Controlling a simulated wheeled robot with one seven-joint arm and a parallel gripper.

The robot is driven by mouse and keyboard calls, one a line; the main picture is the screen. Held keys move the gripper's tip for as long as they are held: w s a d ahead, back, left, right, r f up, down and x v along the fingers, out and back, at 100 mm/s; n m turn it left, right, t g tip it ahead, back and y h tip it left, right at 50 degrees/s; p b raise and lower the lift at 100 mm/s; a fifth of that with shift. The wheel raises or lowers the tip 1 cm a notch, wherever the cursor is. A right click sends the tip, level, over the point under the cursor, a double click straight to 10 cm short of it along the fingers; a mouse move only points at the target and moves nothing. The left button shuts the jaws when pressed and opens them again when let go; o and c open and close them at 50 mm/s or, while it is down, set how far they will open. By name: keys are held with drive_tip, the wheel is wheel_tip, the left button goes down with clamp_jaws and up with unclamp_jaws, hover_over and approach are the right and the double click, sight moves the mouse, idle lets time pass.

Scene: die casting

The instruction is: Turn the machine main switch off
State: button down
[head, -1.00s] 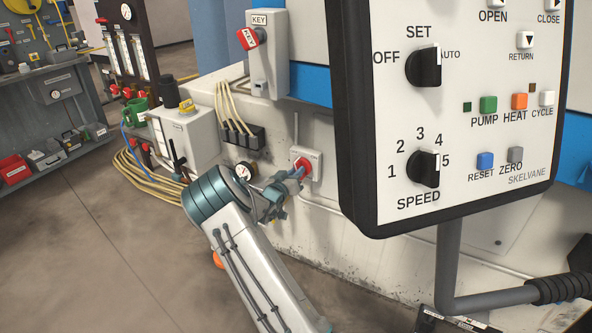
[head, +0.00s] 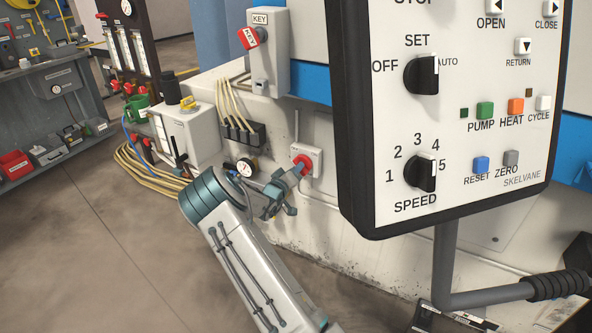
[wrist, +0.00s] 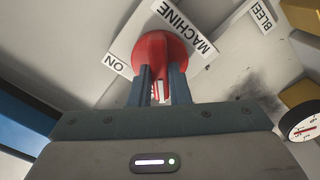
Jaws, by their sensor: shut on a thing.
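The machine main switch is a round red knob (head: 303,161) on a small white box (head: 316,154) on the low machine wall. In the wrist view the red knob (wrist: 163,48) fills the upper middle, beside a MACHINE label (wrist: 186,27) and an ON label (wrist: 116,64). My gripper (head: 295,172) reaches the knob from the lower left. In the wrist view my gripper's two fingers (wrist: 160,82) are shut on the knob's red grip, one on each side. A white mark shows on the grip between them. The fingers hide part of the knob.
A pressure gauge (head: 246,167) sits left of my gripper, and also shows in the wrist view (wrist: 301,126). A KEY box (head: 268,60) with a red tag is above. A large control panel (head: 462,130) stands close on the right. Yellow hoses (head: 150,170) lie at left.

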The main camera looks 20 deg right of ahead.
drive_tip(key=c, duration=1.4)
unclamp_jaws()
drive_tip(key=shift+o, duration=0.2)
drive_tip(key=shift+a, duration=0.1)
drive_tip(key=p+v, duration=0.1)
drive_tip(key=v, duration=1.2)
drive_tip(key=shift+s+a, duration=0.25)
drive_tip(key=shift+a, duration=0.05)
drive_tip(key=shift+f, duration=0.1)
